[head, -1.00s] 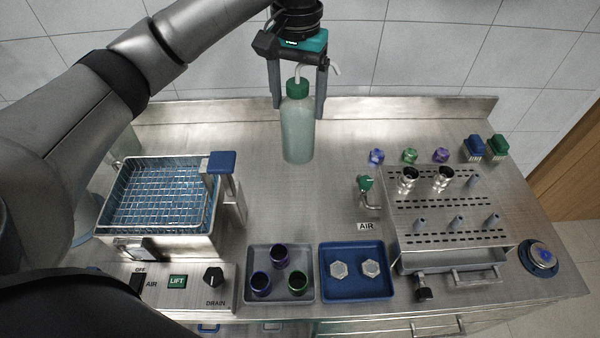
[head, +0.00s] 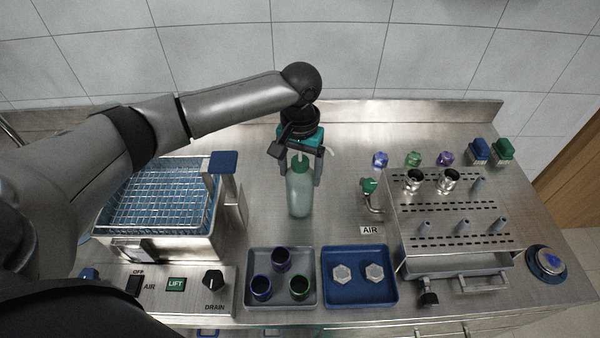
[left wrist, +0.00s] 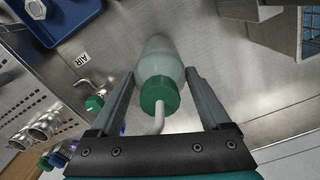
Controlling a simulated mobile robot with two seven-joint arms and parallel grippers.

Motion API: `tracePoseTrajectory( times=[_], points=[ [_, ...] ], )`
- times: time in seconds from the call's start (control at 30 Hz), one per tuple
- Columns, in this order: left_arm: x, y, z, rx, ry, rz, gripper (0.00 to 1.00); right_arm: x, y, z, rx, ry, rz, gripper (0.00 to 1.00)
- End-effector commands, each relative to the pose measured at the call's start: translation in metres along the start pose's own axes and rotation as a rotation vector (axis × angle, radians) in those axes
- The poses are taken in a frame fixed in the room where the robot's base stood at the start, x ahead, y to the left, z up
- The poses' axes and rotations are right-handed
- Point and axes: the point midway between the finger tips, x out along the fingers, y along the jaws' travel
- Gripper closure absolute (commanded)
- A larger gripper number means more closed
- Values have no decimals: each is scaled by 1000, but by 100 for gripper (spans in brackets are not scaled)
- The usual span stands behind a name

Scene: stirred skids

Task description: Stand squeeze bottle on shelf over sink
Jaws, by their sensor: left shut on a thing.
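The squeeze bottle (head: 300,192) is translucent pale green with a green cap and a bent white spout. It is upright over the middle of the steel counter in the head view. My left gripper (head: 303,172) is shut on it from above, with one finger on each side near the cap. In the left wrist view the bottle (left wrist: 160,62) is between the two fingers of the gripper (left wrist: 160,85). I cannot tell whether its base touches the counter. No shelf over a sink can be made out. My right gripper is not in view.
A wire basket in a steel bath (head: 165,200) is at left. A grey tray (head: 250,290) with several cups and a blue tray (head: 345,293) with two hex pieces lie in front. A perforated rack (head: 440,225), air tap (head: 370,192) and brushes (head: 480,152) are at right.

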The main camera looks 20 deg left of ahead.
Motion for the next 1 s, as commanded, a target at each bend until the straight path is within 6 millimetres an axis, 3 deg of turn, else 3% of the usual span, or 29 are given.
tracePoseTrajectory(
  times=[0.47, 0.5, 0.67, 1.0],
  points=[
    [10, 0, 0, -1, 1, 2, 100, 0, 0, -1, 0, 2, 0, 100],
    [12, 0, 0, -1, 0, 1, 17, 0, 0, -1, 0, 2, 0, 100],
    [11, 0, 0, 0, 0, 0, 0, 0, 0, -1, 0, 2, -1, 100],
    [4, 0, -1, 1, 3, 0, 0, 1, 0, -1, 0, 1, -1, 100]
  ],
)
